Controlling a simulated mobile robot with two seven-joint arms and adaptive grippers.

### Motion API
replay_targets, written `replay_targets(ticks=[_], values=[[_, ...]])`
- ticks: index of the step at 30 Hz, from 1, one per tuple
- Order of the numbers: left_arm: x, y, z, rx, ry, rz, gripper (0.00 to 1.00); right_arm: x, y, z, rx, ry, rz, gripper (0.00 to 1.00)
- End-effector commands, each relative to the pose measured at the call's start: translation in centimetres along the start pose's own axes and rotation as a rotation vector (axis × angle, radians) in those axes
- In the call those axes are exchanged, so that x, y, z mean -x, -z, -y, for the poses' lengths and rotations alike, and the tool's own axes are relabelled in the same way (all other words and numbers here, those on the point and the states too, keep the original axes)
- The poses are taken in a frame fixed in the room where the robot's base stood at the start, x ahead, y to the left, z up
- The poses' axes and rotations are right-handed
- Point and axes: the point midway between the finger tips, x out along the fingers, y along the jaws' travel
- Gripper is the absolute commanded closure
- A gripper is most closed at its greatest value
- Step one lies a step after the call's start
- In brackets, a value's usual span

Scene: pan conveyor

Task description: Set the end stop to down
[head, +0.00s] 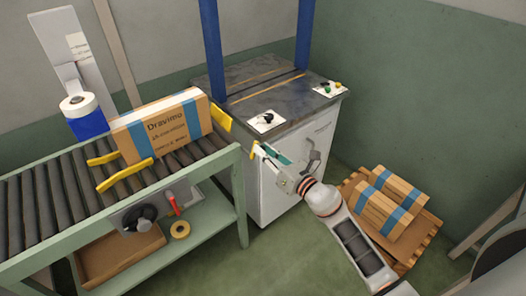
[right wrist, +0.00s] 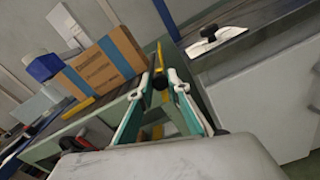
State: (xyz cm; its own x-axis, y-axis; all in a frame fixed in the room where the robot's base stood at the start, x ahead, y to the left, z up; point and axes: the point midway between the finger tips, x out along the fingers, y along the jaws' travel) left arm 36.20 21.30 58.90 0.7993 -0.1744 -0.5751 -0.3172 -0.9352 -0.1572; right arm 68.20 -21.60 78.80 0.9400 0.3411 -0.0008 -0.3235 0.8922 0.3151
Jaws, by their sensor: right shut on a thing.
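The end stop (head: 221,117) is a yellow plate standing up above the rollers at the conveyor's right end, beside the carton. It also shows in the right wrist view as a narrow yellow strip (right wrist: 158,58). My right gripper (head: 260,149) is at the conveyor's end corner, in front of the cabinet. How the knob joins the stop is hidden by the fingers. My left gripper is not in view.
A carton (head: 163,127) with blue bands stands on the roller conveyor (head: 62,190) between yellow guides. The white cabinet (head: 270,195) is close behind my right gripper. A pallet (head: 413,247) with cartons lies at the right. Open floor shows in front of the cabinet.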

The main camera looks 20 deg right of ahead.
Motion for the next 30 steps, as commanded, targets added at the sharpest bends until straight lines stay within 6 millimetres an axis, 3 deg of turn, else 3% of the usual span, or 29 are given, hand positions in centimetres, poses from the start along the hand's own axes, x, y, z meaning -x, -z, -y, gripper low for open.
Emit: replay_targets(ticks=[4, 15, 30], values=[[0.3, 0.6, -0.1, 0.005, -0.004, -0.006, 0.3, 0.0, -0.2, 0.8, -0.139, 0.001, 0.001, 1.0], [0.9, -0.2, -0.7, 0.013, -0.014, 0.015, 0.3, 0.0, 0.5, 2.6, -0.493, 0.001, 0.001, 1.0], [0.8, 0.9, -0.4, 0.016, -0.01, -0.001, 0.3, 0.0, 2.1, 4.3, -0.94, 0.001, 0.0, 1.0]])
